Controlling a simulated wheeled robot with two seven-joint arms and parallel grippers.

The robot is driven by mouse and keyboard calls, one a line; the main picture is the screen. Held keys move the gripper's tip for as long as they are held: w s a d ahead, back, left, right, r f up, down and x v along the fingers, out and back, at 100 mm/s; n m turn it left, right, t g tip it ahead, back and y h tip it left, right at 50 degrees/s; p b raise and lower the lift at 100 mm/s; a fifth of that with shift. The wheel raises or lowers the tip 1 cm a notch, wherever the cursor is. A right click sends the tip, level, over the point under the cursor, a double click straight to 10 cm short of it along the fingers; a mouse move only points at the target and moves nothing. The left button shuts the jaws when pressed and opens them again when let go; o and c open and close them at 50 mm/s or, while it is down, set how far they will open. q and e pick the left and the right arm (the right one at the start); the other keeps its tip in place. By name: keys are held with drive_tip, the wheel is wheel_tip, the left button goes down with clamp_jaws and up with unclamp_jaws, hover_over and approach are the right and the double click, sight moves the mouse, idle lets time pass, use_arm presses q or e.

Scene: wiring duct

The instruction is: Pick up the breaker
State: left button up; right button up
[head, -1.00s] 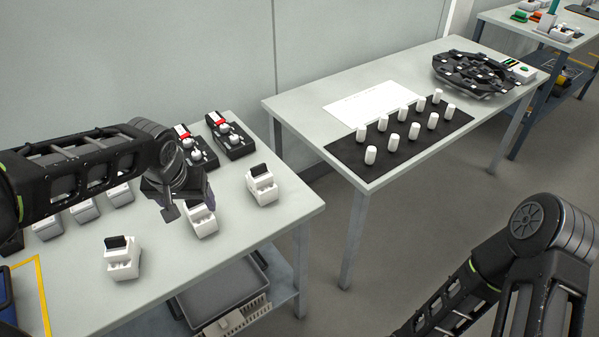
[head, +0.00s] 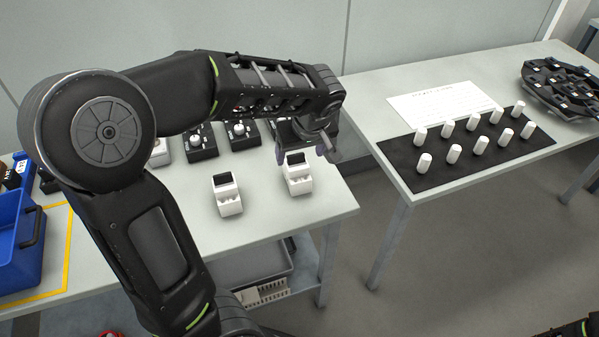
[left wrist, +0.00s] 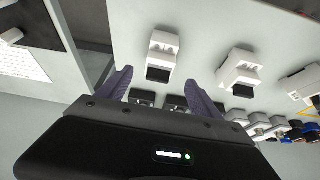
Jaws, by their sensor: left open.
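White breakers with black tops stand on the near table. In the head view one breaker (head: 297,182) stands at the table's right side, just below my left gripper (head: 304,146). Another breaker (head: 228,201) stands to its left. In the left wrist view my left gripper (left wrist: 160,88) is open, its two purple-grey fingers apart. The first breaker (left wrist: 161,55) shows between and beyond the fingers, not gripped. The second breaker (left wrist: 239,70) is to the right, and a third white breaker (left wrist: 304,84) is at the right edge.
Black switch units (head: 240,132) stand behind the breakers, partly hidden by my left arm. A blue bin (head: 18,240) is at the left. Another table holds a black mat (head: 465,152) with several white cylinders and a paper sheet (head: 440,104). A gap separates the tables.

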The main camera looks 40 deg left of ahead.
sight(297, 162)
use_arm(q)
drive_tip(key=shift+f, duration=0.1)
drive_tip(key=shift+x, duration=1.2)
drive_tip(key=shift+a, duration=0.1)
drive_tip(key=p+x, duration=0.1)
drive_tip(key=x, duration=0.4)
drive_tip(key=shift+w+a, duration=0.1)
drive_tip(key=shift+w, duration=0.05)
drive_tip(key=shift+c, duration=0.5)
clamp_jaws()
